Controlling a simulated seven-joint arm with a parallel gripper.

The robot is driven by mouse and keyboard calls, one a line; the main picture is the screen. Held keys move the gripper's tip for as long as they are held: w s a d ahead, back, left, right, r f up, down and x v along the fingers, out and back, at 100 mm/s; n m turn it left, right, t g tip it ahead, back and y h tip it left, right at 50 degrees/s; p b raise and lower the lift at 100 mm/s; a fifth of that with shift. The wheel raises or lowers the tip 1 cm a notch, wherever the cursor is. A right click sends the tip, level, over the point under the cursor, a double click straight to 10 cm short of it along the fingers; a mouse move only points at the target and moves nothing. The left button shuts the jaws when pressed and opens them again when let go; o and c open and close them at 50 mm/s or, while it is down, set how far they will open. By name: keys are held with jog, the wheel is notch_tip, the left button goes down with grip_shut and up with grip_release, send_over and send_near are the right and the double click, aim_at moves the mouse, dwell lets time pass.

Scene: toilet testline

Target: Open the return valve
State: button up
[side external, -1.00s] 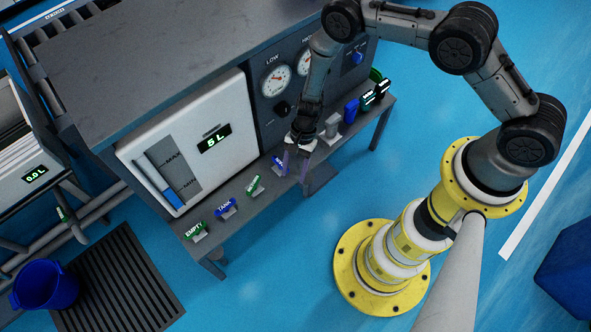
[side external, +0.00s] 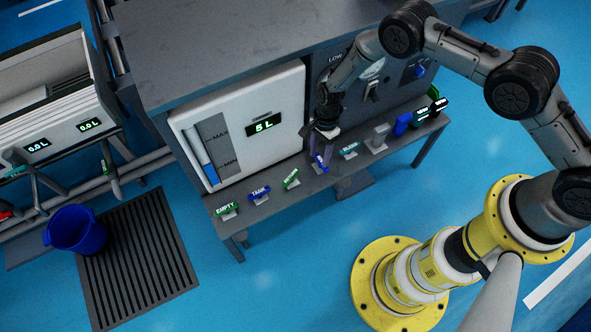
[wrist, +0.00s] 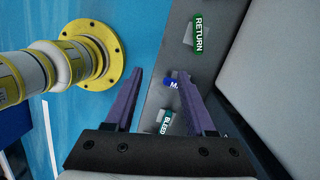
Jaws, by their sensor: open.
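The return valve has a green handle (side external: 291,179) on the shelf below the white tank panel. Its RETURN label (wrist: 198,35) is readable in the wrist view, beyond my right fingertip. My gripper (side external: 321,159) is open, with two purple fingers pointing down over the shelf. In the wrist view my gripper (wrist: 160,73) has nothing held between its fingers. The blue handle (wrist: 173,84) sits close to my right finger, partly hidden by it. The return handle stands apart from my fingers, to their left in the side view.
A BLEED handle (side external: 348,149) is right of my gripper. TANK (side external: 259,193) and EMPTY (side external: 227,208) handles are at the left. The tank panel (side external: 290,90) rises behind the row, its display reading 5 L. A blue bucket (side external: 77,229) stands on the floor.

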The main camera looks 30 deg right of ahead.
jog(key=n+t+h, duration=0.1)
jog(key=n+h, duration=0.1)
send_over(294, 173)
jog(key=d, duration=0.2)
jog(key=a, duration=0.2)
jog(key=shift+n+t, duration=0.3)
notch_tip(294, 173, down, 14)
jog(key=shift+r, duration=0.1)
grip_shut()
